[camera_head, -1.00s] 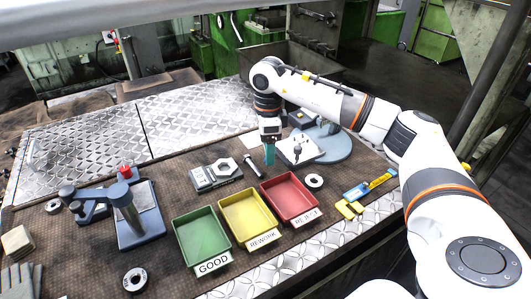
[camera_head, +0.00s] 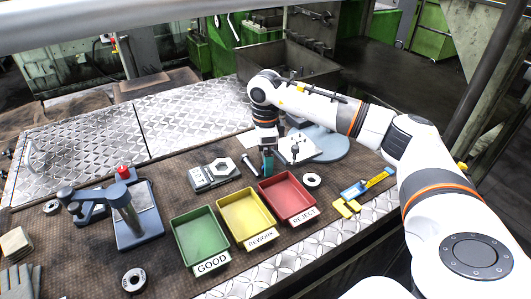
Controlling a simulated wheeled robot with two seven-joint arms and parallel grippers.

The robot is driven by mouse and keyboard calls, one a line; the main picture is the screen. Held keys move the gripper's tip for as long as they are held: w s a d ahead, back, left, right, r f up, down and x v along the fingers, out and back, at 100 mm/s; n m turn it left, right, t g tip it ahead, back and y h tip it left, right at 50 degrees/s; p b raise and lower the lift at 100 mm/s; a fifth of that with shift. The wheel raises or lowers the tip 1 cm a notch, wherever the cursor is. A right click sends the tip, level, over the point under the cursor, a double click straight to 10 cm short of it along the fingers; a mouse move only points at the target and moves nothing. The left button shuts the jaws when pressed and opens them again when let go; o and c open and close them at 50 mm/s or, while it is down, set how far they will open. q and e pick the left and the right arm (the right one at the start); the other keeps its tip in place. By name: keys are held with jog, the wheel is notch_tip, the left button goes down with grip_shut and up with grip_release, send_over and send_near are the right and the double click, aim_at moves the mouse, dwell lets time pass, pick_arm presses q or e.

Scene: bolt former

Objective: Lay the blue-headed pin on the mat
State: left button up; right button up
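My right gripper (camera_head: 268,163) comes in from the right and points down, with teal fingers low over the bench. The fingers are small and seen nearly edge-on, so I cannot tell whether they are open or hold anything. A dark bolt or pin (camera_head: 250,164) lies just left of the fingers; no blue head can be made out on it. A brown textured mat (camera_head: 150,262) covers the bench top under the trays. My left gripper is not in view.
Green (camera_head: 200,238), yellow (camera_head: 246,215) and red (camera_head: 288,197) trays stand in front of the gripper. A grey block with a hex nut (camera_head: 213,174) is to its left. A white plate (camera_head: 298,148) on a round base is behind right. A gauge stand (camera_head: 128,215) stands left.

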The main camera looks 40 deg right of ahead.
notch_tip(320, 180, up, 12)
jog(key=b, duration=0.2)
jog(key=shift+r, duration=0.2)
dwell(0.4)
